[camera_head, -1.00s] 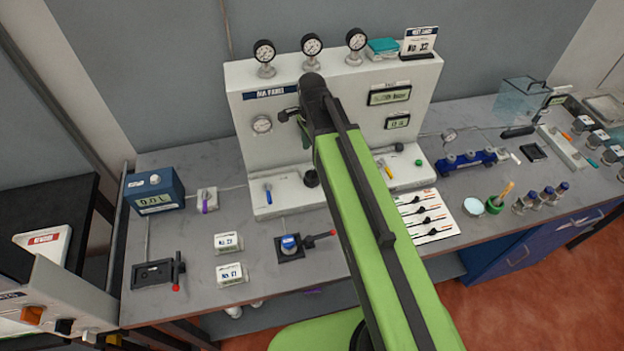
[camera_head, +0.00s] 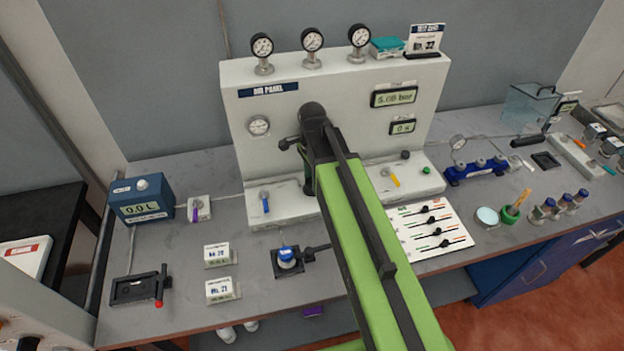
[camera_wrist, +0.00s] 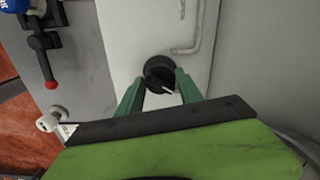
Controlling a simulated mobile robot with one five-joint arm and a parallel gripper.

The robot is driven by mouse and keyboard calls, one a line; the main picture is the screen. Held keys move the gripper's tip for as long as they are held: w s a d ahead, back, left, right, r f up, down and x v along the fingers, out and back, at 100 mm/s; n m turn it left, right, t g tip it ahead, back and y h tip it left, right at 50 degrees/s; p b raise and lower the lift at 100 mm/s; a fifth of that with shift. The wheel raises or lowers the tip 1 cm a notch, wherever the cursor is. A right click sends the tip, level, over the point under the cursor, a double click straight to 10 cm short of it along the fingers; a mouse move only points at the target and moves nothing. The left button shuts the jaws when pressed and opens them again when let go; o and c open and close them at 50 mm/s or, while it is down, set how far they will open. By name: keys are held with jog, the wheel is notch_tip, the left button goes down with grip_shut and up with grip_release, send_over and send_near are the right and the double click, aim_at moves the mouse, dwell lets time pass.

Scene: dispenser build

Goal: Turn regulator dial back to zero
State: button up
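The regulator dial (camera_wrist: 158,73) is a round black knob with a white pointer line, set on the white ledge of the air panel. In the wrist view its line points to the lower right. My gripper (camera_wrist: 159,81) has its two green fingers on either side of the dial, close to its edge. Whether they press on it I cannot tell. In the head view my gripper and arm cover the dial. The white air panel (camera_head: 350,90) stands at the back of the bench. Its upper display (camera_head: 395,97) appears to read 5.00 bar; its lower display (camera_head: 403,128) shows 0.
A blue-handled valve (camera_head: 265,203) and a yellow-handled valve (camera_head: 391,178) sit on the ledge either side of my arm. Three gauges top the panel.

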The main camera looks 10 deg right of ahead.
grip_shut()
